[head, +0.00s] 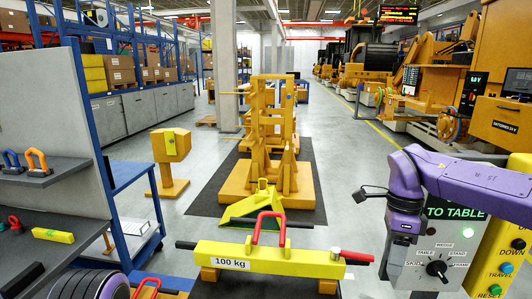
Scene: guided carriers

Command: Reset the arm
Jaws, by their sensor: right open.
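My right arm, purple, comes in from the right, bends and points down. Its gripper (402,240) is at the lower end, in front of a grey control panel (408,275); its fingers are small and hard to make out, and I see nothing held. The panel reads "TO TABLE" and has a lit green lamp and a black selector knob (437,269). To its right, a yellow panel (492,260) has buttons labelled DOWN, TRAVEL and RESET; the green reset button (495,290) is at the bottom edge. Part of my left arm shows at the bottom left; its gripper is out of frame.
A yellow 100 kg bar (270,259) with a red handle lies ahead. Behind it are a green-yellow wedge (250,205) and a yellow stand (268,150) on a dark mat. A shelf with shackles (37,161) is at left. Grey floor is open beyond.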

